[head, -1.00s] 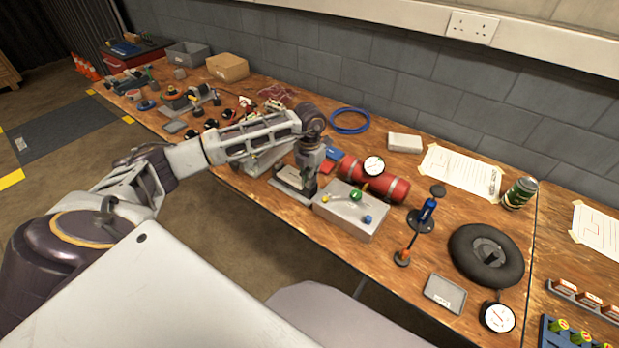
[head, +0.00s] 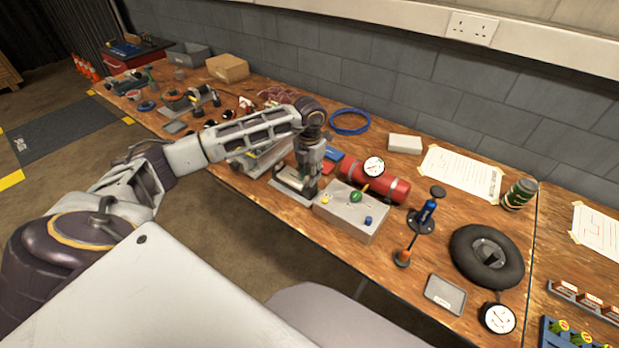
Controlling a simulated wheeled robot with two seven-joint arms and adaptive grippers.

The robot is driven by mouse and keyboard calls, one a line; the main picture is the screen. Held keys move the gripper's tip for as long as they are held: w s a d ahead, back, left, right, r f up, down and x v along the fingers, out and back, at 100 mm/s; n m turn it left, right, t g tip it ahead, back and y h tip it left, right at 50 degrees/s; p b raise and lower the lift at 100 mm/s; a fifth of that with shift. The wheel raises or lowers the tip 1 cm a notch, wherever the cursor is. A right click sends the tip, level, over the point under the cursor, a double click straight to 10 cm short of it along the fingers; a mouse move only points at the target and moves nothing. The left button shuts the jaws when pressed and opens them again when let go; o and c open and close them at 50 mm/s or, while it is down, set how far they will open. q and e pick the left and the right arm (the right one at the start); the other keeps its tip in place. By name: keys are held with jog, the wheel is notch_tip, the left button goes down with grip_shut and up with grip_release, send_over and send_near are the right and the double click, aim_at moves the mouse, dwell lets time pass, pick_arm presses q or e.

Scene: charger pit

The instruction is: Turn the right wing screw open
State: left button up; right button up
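A pale grey block (head: 345,222) sits on the bench. On its top are a yellow knob (head: 325,198), a green knob (head: 355,197) and a blue knob (head: 368,221). A thin yellowish bar (head: 366,187) sticks out from the green knob to the upper right. My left gripper (head: 306,192) points down just left of the block, over a low grey plate (head: 290,196). Its fingers are small and dark, and their opening cannot be made out. I cannot clearly pick out a wing screw. My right gripper is out of view.
A red cylinder (head: 394,189) with a round gauge (head: 374,167) lies behind the block. A blue and black pump (head: 427,212), a black tyre (head: 487,256) and a grey tray (head: 445,294) stand to the right. Tools crowd the bench's left part.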

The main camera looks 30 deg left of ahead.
pick_arm(q)
notch_tip(320, 180, up, 10)
dwell(0.5)
dwell(0.5)
